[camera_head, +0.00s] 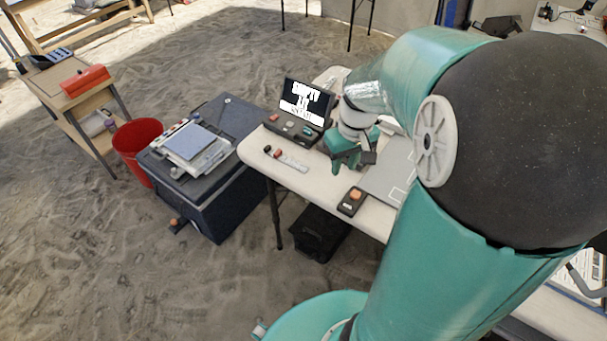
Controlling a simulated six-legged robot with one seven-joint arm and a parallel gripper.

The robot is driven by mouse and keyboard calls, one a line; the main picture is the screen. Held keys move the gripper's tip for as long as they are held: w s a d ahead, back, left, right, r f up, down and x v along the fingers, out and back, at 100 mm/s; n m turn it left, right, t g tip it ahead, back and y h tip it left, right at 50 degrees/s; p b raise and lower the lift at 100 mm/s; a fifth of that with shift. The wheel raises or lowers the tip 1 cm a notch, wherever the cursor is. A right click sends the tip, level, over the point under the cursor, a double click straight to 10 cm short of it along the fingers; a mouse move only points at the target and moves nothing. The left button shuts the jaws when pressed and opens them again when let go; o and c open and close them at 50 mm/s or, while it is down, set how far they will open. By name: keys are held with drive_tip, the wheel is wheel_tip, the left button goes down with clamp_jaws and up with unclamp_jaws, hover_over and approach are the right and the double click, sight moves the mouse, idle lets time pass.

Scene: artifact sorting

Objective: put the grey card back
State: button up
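My gripper (350,160) is over the white table (318,180), just right of a black tray and its lettered panel. It points down, and its fingers are small and partly merged with the teal hand. I cannot tell whether they are open or shut, or whether they hold anything. A flat grey sheet with white outlines (388,178) lies on the table right of my gripper, partly hidden by my arm. I cannot tell whether it is the grey card. No other grey card can be clearly made out.
The black tray (291,131) holds small pieces below the lettered panel (306,102). A pale strip (293,162) and a small black box with an orange piece (353,200) lie near the table's front edge. A dark case (213,205) and red bucket (137,140) stand left.

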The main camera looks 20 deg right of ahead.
drive_tip(key=s+a+r+t, duration=0.5)
drive_tip(key=s+a+r, duration=0.4)
drive_tip(key=a+r, duration=0.3)
drive_tip(key=shift+a+r+h, duration=0.3)
drive_tip(key=shift+a, duration=0.9)
drive_tip(key=shift+d, duration=0.1)
